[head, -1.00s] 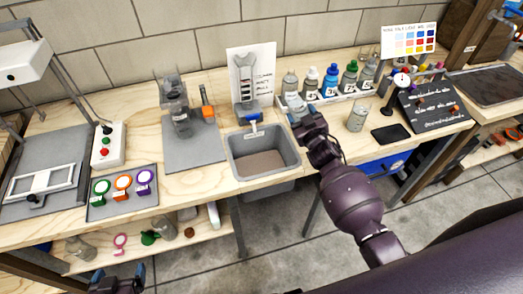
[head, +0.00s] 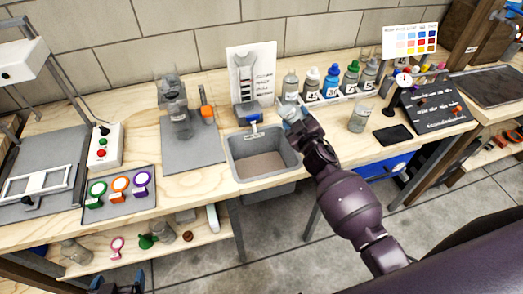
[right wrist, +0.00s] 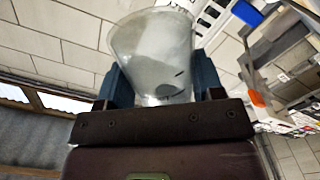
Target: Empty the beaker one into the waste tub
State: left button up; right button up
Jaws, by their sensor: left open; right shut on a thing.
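My right gripper (head: 291,114) is shut on a clear beaker, at the back right corner of the grey waste tub (head: 235,166). In the right wrist view the beaker (right wrist: 152,45) sits between the blue fingers, with a pale grey content or haze inside and a small dark mark on its wall. Its label is not readable, so I cannot tell its number. In the head view my gripper mostly hides it. The tub is set into the bench, with a brownish layer at its bottom. My left gripper (head: 118,282) is open and empty at the bottom edge, low in front of the bench.
Several capped bottles (head: 331,82) stand in a row behind my right gripper. Another clear beaker (head: 358,118) stands to the right, near a black pad (head: 393,134). Left of the tub, clear vessels stand on a grey mat (head: 196,153). The bench front by the tub is clear.

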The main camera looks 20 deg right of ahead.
jog(key=shift+f+n, duration=0.2)
jog(key=shift+n, duration=0.8)
dwell(0.3)
jog(key=shift+d+f+n, duration=0.15)
jog(key=shift+n, duration=0.55)
dwell(0.3)
jog(key=shift+f+n+b, duration=0.8)
jog(key=shift+f, duration=0.15)
dwell(0.5)
jog(key=shift+f+n, duration=0.5)
dwell(0.5)
jog(key=shift+f+n+b, duration=0.4)
dwell(0.4)
jog(key=shift+a+f+n, duration=0.15)
jog(key=shift+a+n, duration=0.5)
jog(key=shift+n, duration=0.05)
dwell(0.9)
jog(key=shift+a+f+n, duration=0.1)
jog(key=shift+a+n, duration=0.1)
jog(key=shift+n, duration=0.2)
dwell(0.4)
